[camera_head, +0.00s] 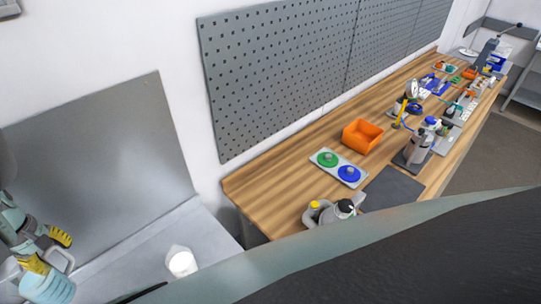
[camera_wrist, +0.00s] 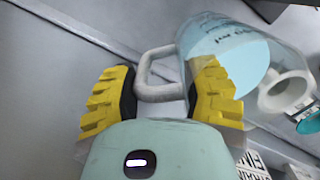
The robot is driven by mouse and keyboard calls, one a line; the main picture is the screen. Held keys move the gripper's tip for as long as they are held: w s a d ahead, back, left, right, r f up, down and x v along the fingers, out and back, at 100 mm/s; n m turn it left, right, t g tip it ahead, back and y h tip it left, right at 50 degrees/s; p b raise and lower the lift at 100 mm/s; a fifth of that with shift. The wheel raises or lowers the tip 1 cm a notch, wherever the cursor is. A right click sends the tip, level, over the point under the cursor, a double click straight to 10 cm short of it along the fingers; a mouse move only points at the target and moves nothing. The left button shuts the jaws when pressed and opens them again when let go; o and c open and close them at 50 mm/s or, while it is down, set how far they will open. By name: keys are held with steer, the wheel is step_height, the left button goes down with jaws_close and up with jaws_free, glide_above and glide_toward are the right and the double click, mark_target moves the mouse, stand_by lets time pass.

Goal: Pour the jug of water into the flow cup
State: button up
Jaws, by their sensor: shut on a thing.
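The jug is clear with pale blue water and a grey loop handle. It shows at the lower left of the head view (camera_head: 48,289) and at the upper right of the wrist view (camera_wrist: 245,55). My gripper (camera_head: 49,251) has its yellow-padded fingers shut on the handle; in the wrist view the fingers (camera_wrist: 160,92) stand either side of it. The jug looks tilted in the wrist view. A small white-topped vessel (camera_head: 181,263) stands on the grey surface to the right of my gripper. I cannot tell whether it is the flow cup.
A white ring-shaped part (camera_wrist: 288,92) lies beside the jug in the wrist view. The wooden bench (camera_head: 290,205) holds an orange bin (camera_head: 362,136), a plate with green and blue discs (camera_head: 338,168), and a grey can (camera_head: 325,212). A grey panel (camera_head: 95,150) rises behind the grey surface.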

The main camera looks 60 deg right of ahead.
steer(key=s+a+n+p, duration=0.4)
steer(key=s+a+p, duration=0.4)
steer(key=s+p, duration=0.3)
steer(key=shift+s+a+r, duration=0.25)
steer(key=shift+s, duration=0.1)
steer(key=shift+r+t+p, duration=0.15)
steer(key=shift+t+p, duration=0.15)
steer(key=shift+p, duration=0.2)
